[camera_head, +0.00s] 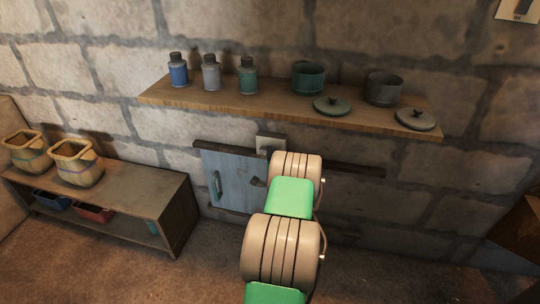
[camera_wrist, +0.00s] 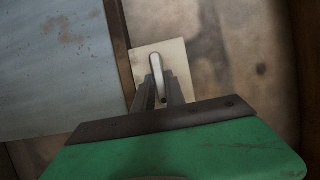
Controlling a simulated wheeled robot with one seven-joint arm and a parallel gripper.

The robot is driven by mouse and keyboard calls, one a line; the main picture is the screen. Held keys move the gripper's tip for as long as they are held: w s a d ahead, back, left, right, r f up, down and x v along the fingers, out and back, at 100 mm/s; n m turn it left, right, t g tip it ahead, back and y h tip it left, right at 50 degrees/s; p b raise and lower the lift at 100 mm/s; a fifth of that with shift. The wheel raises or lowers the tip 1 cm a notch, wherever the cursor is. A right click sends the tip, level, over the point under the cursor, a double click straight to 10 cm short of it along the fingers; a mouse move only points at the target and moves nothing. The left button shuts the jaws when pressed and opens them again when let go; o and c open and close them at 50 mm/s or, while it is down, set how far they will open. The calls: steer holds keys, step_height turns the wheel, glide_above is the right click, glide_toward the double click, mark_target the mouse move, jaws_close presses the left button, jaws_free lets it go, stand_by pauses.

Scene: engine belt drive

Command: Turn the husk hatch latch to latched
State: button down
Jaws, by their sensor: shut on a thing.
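The husk hatch is a grey-blue panel (camera_head: 232,179) low on the stone wall, with a green handle (camera_head: 216,185) on its left side. Its edge also fills the upper left of the wrist view (camera_wrist: 55,60). The latch has a pale square plate (camera_head: 265,143) at the hatch's upper right. In the wrist view the latch lever (camera_wrist: 156,70) is a light bar, nearly upright on the plate and leaning slightly. My gripper (camera_wrist: 161,92) is shut on the lever's lower part, its two dark fingers on either side.
A wooden shelf (camera_head: 190,97) above the hatch carries bottles, pots and lids. A low bench (camera_head: 140,181) with woven baskets stands to the left. A wooden rail (camera_head: 355,170) runs right of the hatch. The floor in front is clear.

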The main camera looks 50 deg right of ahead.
steer(key=shift+n, duration=0.3)
steer(key=shift+w+a+r+n+g+b, duration=0.15)
steer(key=shift+n+g+b, duration=0.2)
steer(key=shift+n+g, duration=1.4)
steer(key=shift+w+r+n+g+b, duration=0.1)
steer(key=shift+n+g+b, duration=0.55)
steer(key=shift+n, duration=1.85)
steer(key=shift+w+a+r+n+g+b, duration=0.1)
steer(key=shift+w+n+g, duration=0.05)
steer(key=shift+n+g, duration=1.7)
steer(key=shift+n+t, duration=0.35)
steer(key=shift+n, duration=0.05)
steer(key=c, duration=1.4)
jaws_free()
steer(key=shift+r, duration=0.1)
